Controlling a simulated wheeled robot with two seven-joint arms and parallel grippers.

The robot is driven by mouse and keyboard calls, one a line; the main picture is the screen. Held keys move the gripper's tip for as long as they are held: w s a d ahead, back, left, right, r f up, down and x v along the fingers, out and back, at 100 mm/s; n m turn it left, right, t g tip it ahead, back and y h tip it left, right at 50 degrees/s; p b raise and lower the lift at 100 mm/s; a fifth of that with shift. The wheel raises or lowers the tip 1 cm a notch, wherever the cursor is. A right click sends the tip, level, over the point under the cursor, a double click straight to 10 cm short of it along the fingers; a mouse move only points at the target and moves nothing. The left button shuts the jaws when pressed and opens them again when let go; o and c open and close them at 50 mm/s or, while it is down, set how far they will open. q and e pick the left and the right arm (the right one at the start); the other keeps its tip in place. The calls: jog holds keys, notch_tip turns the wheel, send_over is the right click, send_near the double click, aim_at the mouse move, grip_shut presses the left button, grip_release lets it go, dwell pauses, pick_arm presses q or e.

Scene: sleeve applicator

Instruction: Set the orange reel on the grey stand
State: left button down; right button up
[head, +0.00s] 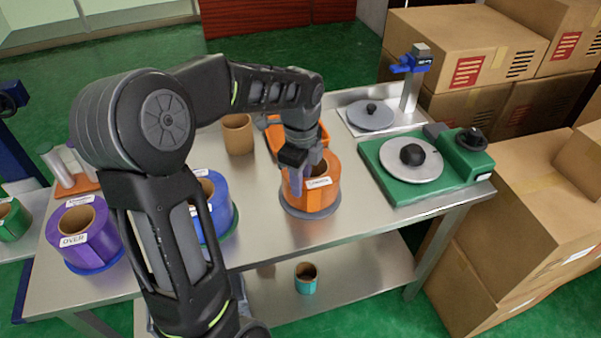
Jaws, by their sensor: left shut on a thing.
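The orange reel (322,194) with a white label stands upright at the middle of the metal table. The grey stand (311,213) is a round disc directly beneath it, with its rim showing around the reel's lower edge. I cannot tell whether the reel rests fully on it or sits slightly above. My left gripper (295,178) comes down from above and is shut on the reel at its left side, one finger showing outside the wall. The gripper hides part of the reel's top and hole. My right gripper is not in view.
A blue reel (217,207) and a purple reel (80,233) stand to the left. A brown roll (238,134) and an orange tray (273,134) are behind. A green machine (408,190) occupies the table's right side. Cardboard boxes (520,220) stand beyond the right edge.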

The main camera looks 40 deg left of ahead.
pick_arm(q)
jog(key=shift+w+f, duration=0.1)
jog(key=shift+f, duration=0.4)
jog(key=shift+f, duration=0.15)
jog(key=c, duration=1.2)
grip_release()
jog(key=shift+o, duration=0.2)
notch_tip(320, 180, up, 12)
